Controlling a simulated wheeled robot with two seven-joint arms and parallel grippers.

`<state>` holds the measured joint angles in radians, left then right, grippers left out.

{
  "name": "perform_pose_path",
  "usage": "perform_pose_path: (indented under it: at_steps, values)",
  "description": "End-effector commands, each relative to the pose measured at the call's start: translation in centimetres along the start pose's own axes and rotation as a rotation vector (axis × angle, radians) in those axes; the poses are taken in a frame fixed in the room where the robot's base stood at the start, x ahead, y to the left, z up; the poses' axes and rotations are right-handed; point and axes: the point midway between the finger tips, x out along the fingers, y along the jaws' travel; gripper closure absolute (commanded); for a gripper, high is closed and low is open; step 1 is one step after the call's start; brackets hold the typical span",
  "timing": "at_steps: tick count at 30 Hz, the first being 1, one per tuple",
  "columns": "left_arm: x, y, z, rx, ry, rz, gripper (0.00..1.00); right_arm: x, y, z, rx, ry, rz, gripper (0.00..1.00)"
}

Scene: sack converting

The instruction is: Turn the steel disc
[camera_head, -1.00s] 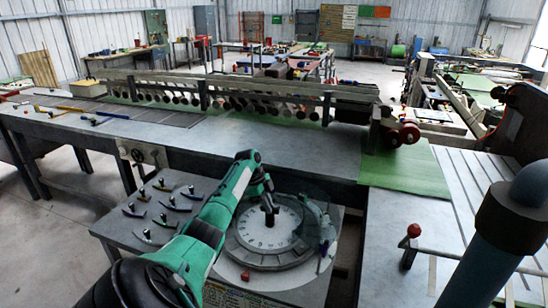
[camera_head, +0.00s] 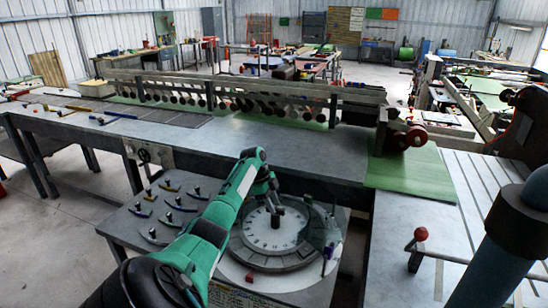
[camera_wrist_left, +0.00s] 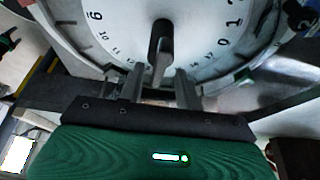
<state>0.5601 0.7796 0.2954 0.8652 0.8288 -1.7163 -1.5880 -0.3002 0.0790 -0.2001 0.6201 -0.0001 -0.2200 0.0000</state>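The steel disc (camera_head: 262,238) is a round, pale dial with numbers around its edge, lying flat on a low table in the head view. A dark upright post (camera_head: 279,212) stands at its middle. My left gripper (camera_head: 274,202) is over the disc, close to this post. In the left wrist view, the gripper (camera_wrist_left: 160,85) has its two fingers apart, with the dark post (camera_wrist_left: 160,45) between and just beyond them. I see no finger contact with the post. The disc face (camera_wrist_left: 205,40) fills the top of that view. My right gripper is not in view.
Several small dark-handled tools (camera_head: 172,207) lie left of the disc. A clear curved guard (camera_head: 328,228) stands at the disc's right. Behind is a long bench (camera_head: 240,142) with a row of rollers. A blue-grey post (camera_head: 500,245) and red-knobbed lever (camera_head: 420,235) stand right.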

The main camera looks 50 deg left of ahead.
Motion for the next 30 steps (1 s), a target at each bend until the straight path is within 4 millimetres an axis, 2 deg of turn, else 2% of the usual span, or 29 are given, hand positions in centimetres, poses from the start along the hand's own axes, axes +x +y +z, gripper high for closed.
perform_pose_path:
  at_steps: [9,15,21,30]
  values:
    - [-6.7,-0.1,0.2,0.002,-0.002,-0.007,0.65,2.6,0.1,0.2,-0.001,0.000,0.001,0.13]
    - [-10.6,-0.1,0.1,0.001,-0.001,-0.005,0.65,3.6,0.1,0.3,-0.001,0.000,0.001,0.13]
    - [-12.6,-0.1,0.0,0.001,-0.001,-0.003,0.65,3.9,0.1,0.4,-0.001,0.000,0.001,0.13]
    - [-12.8,0.0,0.0,0.001,0.000,-0.002,0.65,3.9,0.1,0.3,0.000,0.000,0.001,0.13]
